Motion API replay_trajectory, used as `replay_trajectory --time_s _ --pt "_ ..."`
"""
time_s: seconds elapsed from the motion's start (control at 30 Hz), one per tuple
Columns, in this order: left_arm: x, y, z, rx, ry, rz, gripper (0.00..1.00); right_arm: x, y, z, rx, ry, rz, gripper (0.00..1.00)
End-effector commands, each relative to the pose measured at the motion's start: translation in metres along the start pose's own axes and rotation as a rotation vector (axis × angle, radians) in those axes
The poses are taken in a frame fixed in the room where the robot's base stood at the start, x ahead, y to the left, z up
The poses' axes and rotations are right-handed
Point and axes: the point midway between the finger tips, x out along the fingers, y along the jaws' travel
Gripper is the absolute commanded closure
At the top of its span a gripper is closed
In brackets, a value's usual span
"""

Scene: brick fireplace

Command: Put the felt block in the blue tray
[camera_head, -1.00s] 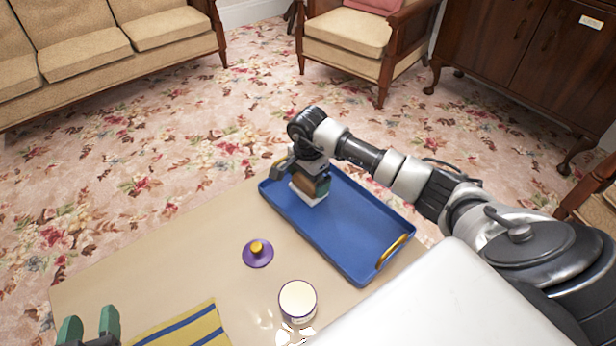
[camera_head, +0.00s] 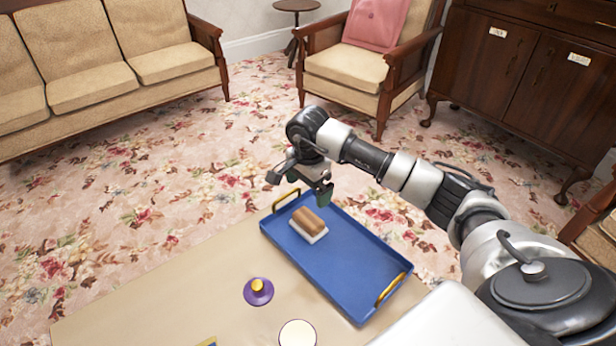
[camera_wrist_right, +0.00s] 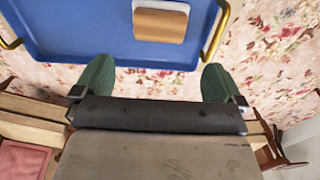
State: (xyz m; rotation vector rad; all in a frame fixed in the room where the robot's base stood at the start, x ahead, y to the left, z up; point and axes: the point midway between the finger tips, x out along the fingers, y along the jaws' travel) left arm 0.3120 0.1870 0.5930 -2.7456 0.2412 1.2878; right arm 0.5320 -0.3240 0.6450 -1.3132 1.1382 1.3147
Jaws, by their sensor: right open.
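The felt block (camera_head: 308,221), brown on top with a white layer beneath, lies in the blue tray (camera_head: 345,262) near its far left end. It also shows in the right wrist view (camera_wrist_right: 160,22), inside the tray and beyond the fingertips. My right gripper (camera_head: 308,188) is above the tray's far edge, apart from the block. Its green fingers are spread wide with nothing between them in the right wrist view (camera_wrist_right: 158,80). My left gripper is out of view.
The tray has gold handles at both ends. A purple lid with a yellow knob (camera_head: 258,291) and a pale round-topped container (camera_head: 298,335) stand on the beige table (camera_head: 170,300) left of and in front of the tray. A sofa, armchair and cabinet stand beyond.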

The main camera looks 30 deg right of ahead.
Motion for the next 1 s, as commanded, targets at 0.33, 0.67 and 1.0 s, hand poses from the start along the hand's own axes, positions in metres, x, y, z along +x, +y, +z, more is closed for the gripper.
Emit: replay_trajectory --time_s 0.33,0.67,1.0 --pt "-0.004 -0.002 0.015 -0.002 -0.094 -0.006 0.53 0.002 -0.004 0.062 0.001 -0.232 -0.087 0.00" --pt "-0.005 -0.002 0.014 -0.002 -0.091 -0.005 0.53 -0.068 0.016 0.258 0.534 -1.473 -0.171 0.00" --pt "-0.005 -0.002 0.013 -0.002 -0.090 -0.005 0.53 -0.103 0.032 0.188 1.880 -2.425 0.360 0.00"
